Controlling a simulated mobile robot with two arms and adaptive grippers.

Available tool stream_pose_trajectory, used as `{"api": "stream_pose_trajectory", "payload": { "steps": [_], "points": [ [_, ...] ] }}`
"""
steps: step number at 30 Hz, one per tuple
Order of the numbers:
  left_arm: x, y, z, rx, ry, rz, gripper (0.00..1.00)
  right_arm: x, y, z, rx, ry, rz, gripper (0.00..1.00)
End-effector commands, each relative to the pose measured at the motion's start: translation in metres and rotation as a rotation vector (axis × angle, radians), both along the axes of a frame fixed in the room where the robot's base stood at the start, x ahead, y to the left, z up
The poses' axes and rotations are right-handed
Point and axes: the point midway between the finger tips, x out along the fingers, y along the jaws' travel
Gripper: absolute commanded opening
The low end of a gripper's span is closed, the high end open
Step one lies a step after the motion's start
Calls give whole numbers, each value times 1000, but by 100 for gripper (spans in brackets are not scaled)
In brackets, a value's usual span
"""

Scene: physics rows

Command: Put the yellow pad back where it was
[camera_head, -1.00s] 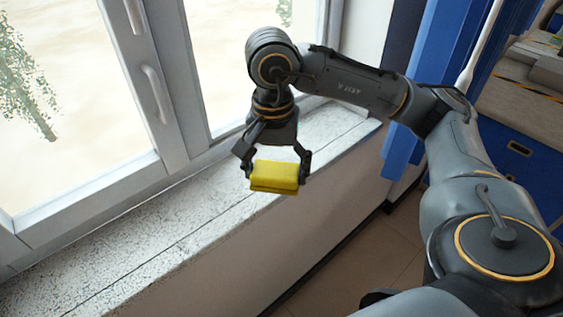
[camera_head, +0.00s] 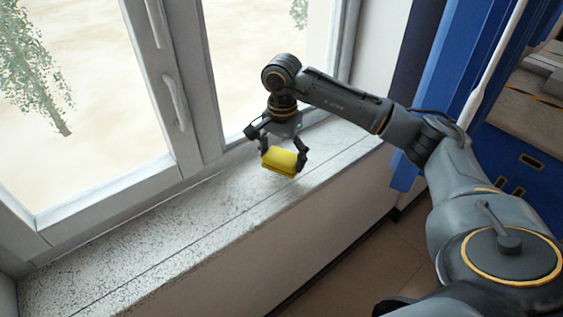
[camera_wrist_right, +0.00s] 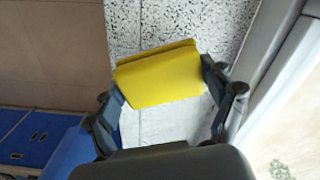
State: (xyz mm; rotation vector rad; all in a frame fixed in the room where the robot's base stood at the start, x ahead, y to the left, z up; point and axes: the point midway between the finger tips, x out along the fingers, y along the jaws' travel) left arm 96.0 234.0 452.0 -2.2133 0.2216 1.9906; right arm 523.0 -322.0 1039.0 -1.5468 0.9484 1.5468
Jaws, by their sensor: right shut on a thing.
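The yellow pad (camera_head: 279,161) is a folded, soft-looking block held between the fingers of my right gripper (camera_head: 283,150). The gripper is shut on it from its two ends. The pad is over the speckled window sill (camera_head: 190,225), slightly tilted in the head view; I cannot tell whether it touches the sill. In the right wrist view the pad (camera_wrist_right: 160,78) spans between both fingers, with the sill (camera_wrist_right: 205,22) behind it. My left gripper is not in view.
The window frame with its handle (camera_head: 175,103) stands along the back of the sill. A blue upright panel (camera_head: 450,85) is to the right of the sill. The left stretch of sill is bare. Blue cabinets (camera_head: 525,165) stand at the far right.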

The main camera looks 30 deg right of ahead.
Motion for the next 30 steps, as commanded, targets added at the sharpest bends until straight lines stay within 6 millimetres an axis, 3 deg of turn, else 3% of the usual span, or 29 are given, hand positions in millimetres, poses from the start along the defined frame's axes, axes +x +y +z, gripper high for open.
{"api": "stream_pose_trajectory", "payload": {
  "steps": [10,21,22,24,30],
  "points": [
    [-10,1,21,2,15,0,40,5,-2,-36,-1,2,1,57],
    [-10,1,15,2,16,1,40,6,-2,-43,-1,0,1,57],
    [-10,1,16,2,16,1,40,6,-2,-42,-1,0,1,86],
    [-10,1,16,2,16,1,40,6,-2,-41,-1,0,1,100],
    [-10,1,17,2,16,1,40,6,-2,-41,-1,0,1,100]
  ]
}}
